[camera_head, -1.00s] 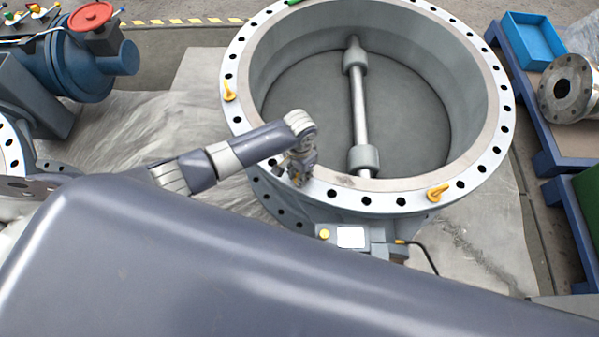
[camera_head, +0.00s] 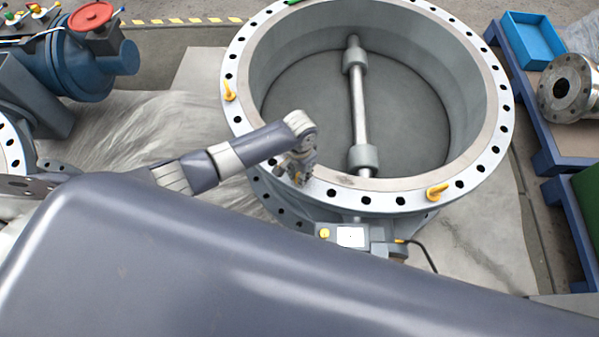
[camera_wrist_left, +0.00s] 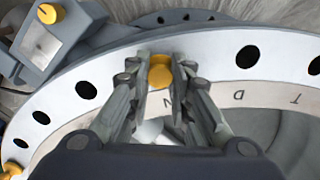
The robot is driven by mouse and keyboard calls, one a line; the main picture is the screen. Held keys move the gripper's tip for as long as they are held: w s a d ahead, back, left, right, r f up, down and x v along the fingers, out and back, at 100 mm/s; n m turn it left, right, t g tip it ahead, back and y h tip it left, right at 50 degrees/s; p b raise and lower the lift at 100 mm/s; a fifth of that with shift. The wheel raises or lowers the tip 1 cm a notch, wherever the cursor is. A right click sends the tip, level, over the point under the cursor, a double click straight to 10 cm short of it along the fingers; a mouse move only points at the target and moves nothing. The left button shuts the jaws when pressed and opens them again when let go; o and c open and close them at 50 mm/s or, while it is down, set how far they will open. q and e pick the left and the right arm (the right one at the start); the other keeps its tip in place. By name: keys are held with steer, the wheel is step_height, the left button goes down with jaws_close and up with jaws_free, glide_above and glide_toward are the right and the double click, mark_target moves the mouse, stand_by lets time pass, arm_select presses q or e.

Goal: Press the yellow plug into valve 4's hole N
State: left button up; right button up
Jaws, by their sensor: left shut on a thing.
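The yellow plug (camera_wrist_left: 160,73) shows in the left wrist view as a round yellow head between my fingertips, over the flange. A letter that looks like N (camera_wrist_left: 181,106) is marked on the ring just below it. My left gripper (camera_head: 300,176) is at the near-left part of the flange, shut on the plug; it also shows in the wrist view (camera_wrist_left: 160,75). The plug's lower end and any hole under it are hidden, so I cannot tell how deep it sits.
A box with a yellow knob (camera_head: 325,234) is below the near rim. A blue-framed bench with a blue bin (camera_head: 533,40) is at right. A blue pump with a red wheel (camera_head: 91,16) is at upper left.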

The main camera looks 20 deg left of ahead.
arm_select(q)
steer(key=shift+s+f, duration=0.1)
steer(key=shift+f, duration=0.3)
steer(key=o, duration=0.8)
steer(key=shift+o, duration=0.2)
steer(key=o, duration=0.5)
steer(key=shift+r, duration=0.1)
step_height(320, 180, up, 6)
steer(key=p, duration=0.6)
